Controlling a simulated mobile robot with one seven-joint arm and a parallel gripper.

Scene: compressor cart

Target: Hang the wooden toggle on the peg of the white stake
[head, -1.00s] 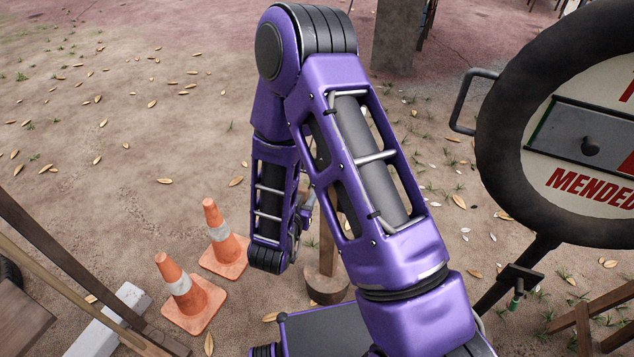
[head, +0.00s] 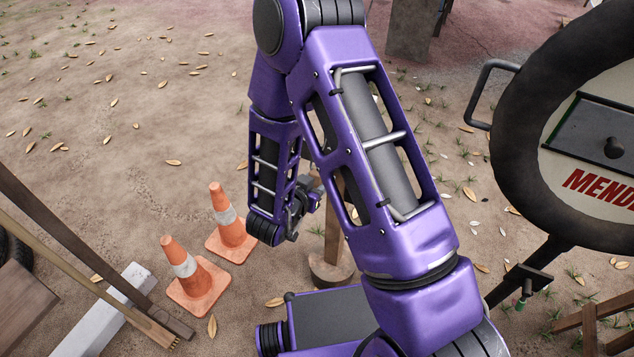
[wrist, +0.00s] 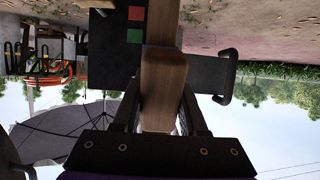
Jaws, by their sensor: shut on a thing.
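In the wrist view, my gripper (wrist: 160,112) is shut on a brown wooden piece, the wooden toggle (wrist: 163,80). Its rounded block end stands out between the dark fingers. In the head view, the wrist end of my arm (head: 302,205) hangs low beside a wooden post, and the toggle cannot be made out there. I cannot pick out the white stake or its peg in either view.
Two orange cones (head: 230,232) stand left of my wrist. The wooden post (head: 333,235) rises from a round base. A large dark-rimmed sign (head: 508,150) is at right. A white beam (head: 110,315) and planks lie lower left. The wrist view shows a dark panel (wrist: 215,75) with a handle.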

